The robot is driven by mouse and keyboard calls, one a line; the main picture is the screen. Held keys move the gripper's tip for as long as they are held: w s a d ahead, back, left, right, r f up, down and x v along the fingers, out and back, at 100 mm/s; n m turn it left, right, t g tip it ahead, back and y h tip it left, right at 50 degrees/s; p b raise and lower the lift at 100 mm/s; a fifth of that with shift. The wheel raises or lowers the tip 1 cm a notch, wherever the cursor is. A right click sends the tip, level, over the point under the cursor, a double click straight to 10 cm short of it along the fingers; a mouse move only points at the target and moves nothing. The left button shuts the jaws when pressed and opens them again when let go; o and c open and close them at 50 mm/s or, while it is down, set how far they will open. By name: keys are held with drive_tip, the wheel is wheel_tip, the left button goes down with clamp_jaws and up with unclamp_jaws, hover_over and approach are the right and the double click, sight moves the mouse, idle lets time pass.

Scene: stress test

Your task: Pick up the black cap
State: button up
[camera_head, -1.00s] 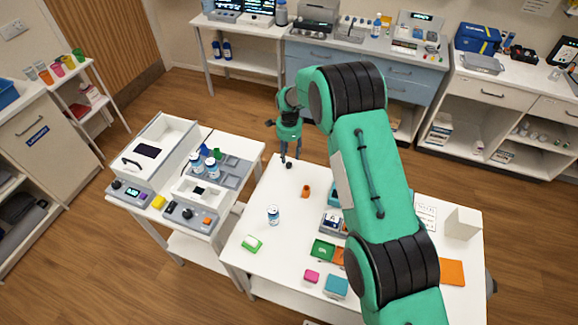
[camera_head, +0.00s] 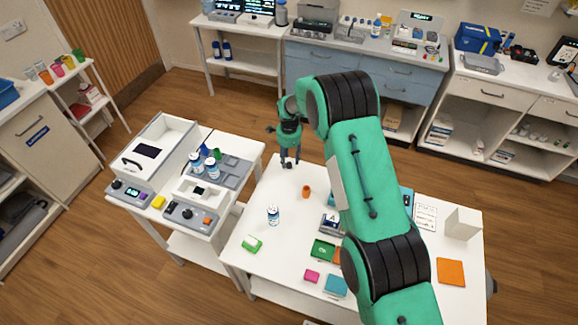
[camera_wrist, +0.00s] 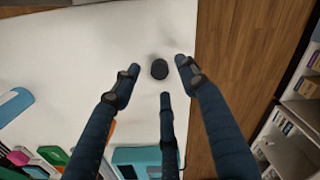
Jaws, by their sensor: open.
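The black cap (camera_wrist: 159,69) lies on the white table (camera_wrist: 60,75) close to the table's edge, which shows to its right in the wrist view. My gripper (camera_wrist: 157,80) is open around it, with one dark finger to the left, one to the right and a third below in the picture. No finger visibly touches the cap. In the head view my gripper (camera_head: 289,163) points down at the far corner of the white table, and the small black cap (camera_head: 287,166) shows between and partly behind its fingers.
On the table stand an orange cup (camera_head: 306,192), a white and blue bottle (camera_head: 273,215) and several small coloured boxes. A side table with instruments (camera_head: 190,213) stands to the left. The table is clear close around the cap.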

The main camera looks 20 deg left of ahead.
sight(289, 165)
drive_tip(key=shift+f, duration=1.1)
drive_tip(key=c, duration=0.8)
